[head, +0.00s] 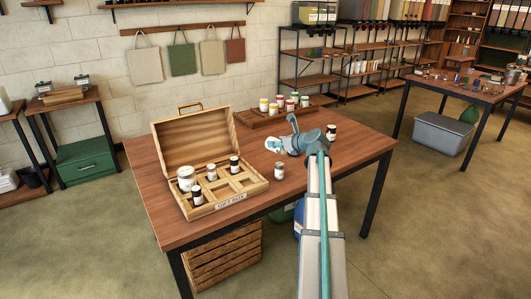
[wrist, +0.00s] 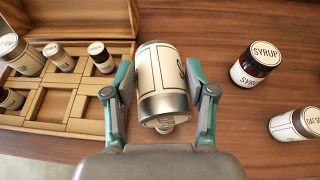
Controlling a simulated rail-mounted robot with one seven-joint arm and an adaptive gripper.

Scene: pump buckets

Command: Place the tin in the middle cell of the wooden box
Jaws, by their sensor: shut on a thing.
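The tin (wrist: 163,82), a pale-labelled can with silver ends, is between the two fingers of my gripper (wrist: 165,100) in the wrist view. My gripper is shut on it and holds it over the table, to the right of the box. In the head view the tin (head: 272,145) shows at the left of my gripper (head: 283,144). The open wooden box (head: 205,212) stands on the table at the left, its lid raised behind. Its back row and front left cell hold jars. The front middle cell (wrist: 50,106) and front right cell (wrist: 92,110) are empty.
A small white jar (head: 279,170) stands on the table right of the box. A dark syrup jar (wrist: 257,66) and a pale jar (wrist: 297,123) stand to the right in the wrist view. A wooden tray (head: 255,120) with several jars lies at the back.

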